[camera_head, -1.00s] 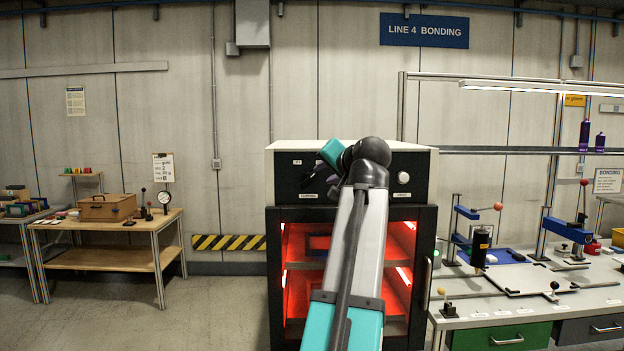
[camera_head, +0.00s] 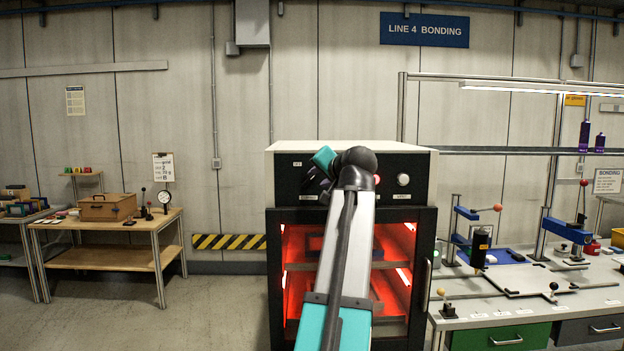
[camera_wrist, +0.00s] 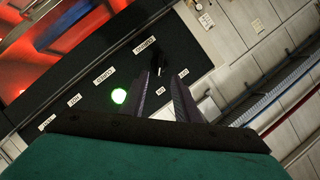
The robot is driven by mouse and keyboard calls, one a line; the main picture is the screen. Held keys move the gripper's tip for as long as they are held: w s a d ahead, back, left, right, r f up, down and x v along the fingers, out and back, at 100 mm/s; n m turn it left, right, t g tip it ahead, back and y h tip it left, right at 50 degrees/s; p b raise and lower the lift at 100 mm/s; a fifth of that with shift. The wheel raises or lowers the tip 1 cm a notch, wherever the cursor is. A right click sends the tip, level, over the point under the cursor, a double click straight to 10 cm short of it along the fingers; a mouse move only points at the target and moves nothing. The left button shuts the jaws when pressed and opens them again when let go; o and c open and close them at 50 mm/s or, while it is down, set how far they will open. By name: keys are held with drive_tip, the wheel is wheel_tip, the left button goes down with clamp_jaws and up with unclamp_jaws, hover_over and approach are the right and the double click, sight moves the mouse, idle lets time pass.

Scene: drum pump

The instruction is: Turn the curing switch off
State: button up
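The black control panel of the curing oven (camera_head: 290,172) faces me at the middle of the head view. In the wrist view the panel (camera_wrist: 100,110) runs diagonally, with several white labels and a lit green lamp (camera_wrist: 119,96). My gripper (camera_wrist: 168,80) points at the panel near the label that seems to read curing (camera_wrist: 145,46). Its two dark fingers stand a little apart, with nothing clearly held. Contact cannot be judged. In the head view my arm hides part of the panel.
The glowing red oven chamber (camera_head: 300,250) lies below the panel. A white round knob (camera_head: 403,180) sits on the panel's right. A workbench (camera_head: 530,305) with presses adjoins on the right. A wooden table (camera_head: 150,224) stands at left, with open floor between.

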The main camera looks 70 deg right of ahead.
sight(310, 180)
drive_tip(key=p+x, duration=0.1)
drive_tip(key=x, duration=0.7)
drive_tip(key=shift+d+p, duration=0.2)
drive_tip(key=shift+p, duration=0.15)
clamp_jaws()
